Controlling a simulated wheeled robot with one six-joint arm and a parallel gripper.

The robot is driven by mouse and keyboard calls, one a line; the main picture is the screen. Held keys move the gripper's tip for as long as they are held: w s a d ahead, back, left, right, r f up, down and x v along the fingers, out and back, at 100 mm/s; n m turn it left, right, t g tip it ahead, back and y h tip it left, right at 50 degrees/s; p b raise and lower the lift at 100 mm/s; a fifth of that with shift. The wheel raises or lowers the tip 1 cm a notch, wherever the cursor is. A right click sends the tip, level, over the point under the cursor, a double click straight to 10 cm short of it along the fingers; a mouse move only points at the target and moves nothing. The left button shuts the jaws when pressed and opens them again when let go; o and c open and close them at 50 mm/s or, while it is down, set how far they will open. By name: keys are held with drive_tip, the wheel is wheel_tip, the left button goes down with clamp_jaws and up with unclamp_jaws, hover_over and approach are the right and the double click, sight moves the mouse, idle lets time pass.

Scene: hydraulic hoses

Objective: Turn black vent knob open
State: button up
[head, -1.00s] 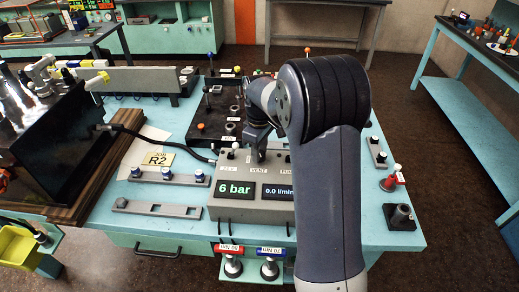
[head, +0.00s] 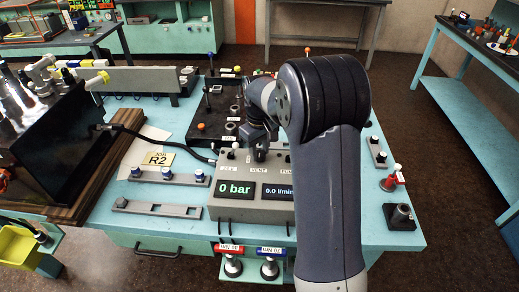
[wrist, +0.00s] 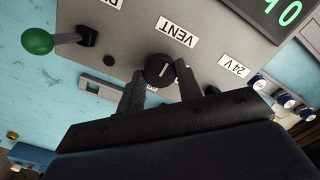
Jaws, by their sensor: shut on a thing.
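The black vent knob (wrist: 158,69) is on the sloping grey panel, beside the label VENT, in the wrist view. A pale mark shows on its face. My gripper (wrist: 160,80) has one finger on each side of the knob and is shut on it. In the head view my gripper (head: 261,152) is at the top of the control box (head: 225,178), partly behind my own arm, and the knob is hidden there. The left display (head: 235,188) on the box reads 0 bar, and the right display (head: 278,191) reads 0.0 l/min.
A green-tipped lever (wrist: 38,41) stands out from the panel near the knob. A 24 V label (wrist: 233,66) is on the knob's other side. A black hose (head: 165,143) runs to the box from the left.

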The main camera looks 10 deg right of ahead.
sight(259, 153)
drive_tip(key=o, duration=1)
drive_tip(key=shift+c, duration=0.2)
wheel_tip(259, 153, up, 11)
drive_tip(key=b, duration=0.1)
drive_tip(key=shift+f, duration=0.2)
wheel_tip(259, 153, down, 11)
drive_tip(key=shift+r+p, duration=0.2)
drive_tip(key=shift+p, duration=0.3)
